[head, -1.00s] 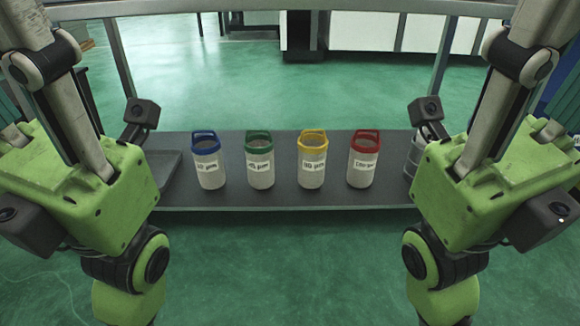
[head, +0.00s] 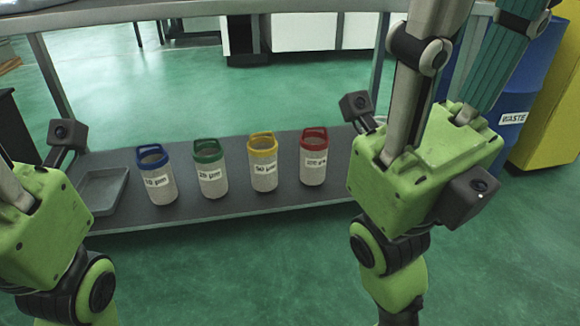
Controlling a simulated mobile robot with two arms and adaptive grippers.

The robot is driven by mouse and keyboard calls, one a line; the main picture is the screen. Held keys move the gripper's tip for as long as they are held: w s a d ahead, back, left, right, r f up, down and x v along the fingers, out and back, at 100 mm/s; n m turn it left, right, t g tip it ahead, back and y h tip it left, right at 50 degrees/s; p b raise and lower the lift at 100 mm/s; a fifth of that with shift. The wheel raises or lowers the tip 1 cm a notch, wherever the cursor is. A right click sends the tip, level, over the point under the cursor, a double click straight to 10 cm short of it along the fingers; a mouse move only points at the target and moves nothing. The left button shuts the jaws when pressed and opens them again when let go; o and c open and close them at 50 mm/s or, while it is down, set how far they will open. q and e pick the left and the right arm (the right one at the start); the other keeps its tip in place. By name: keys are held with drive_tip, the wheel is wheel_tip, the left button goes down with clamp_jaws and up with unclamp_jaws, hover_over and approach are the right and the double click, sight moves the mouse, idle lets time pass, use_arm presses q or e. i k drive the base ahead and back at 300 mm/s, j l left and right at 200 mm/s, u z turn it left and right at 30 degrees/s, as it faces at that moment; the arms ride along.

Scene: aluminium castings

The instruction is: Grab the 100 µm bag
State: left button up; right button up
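The red-rimmed bag (head: 313,160) stands upright at the right end of a row on the dark grey shelf (head: 240,204). Its label is small and seems to read 100 µm. To its left stand the yellow-rimmed bag (head: 263,165), the green-rimmed bag (head: 210,170) and the blue-rimmed bag (head: 157,178), also labelled. My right gripper (head: 430,150) is right of the red-rimmed bag, raised and apart from it. My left gripper (head: 40,215) is partly cut off at the left edge. The fingertips of both are out of frame. Neither gripper touches a bag.
An empty grey tray (head: 103,190) lies at the shelf's left end. The rack's metal posts (head: 53,75) and upper beam (head: 100,14) frame the shelf. A blue WASTE drum (head: 520,90) and a yellow cabinet (head: 556,100) stand at the right. Green floor lies open in front.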

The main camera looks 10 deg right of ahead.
sight(314, 145)
drive_tip(key=i+l, duration=0.15)
drive_tip(key=l, duration=0.2)
drive_tip(key=i+l, duration=0.15)
drive_tip(key=l, duration=0.2)
drive_tip(key=i+l, duration=0.15)
drive_tip(key=l, duration=0.25)
drive_tip(key=i+l, duration=0.15)
drive_tip(key=l, duration=0.2)
drive_tip(key=i+l, duration=0.15)
drive_tip(key=l, duration=0.2)
drive_tip(key=i+l, duration=0.15)
drive_tip(key=l, duration=0.2)
drive_tip(key=i+l, duration=0.15)
drive_tip(key=l, duration=0.2)
drive_tip(key=u, duration=0.05)
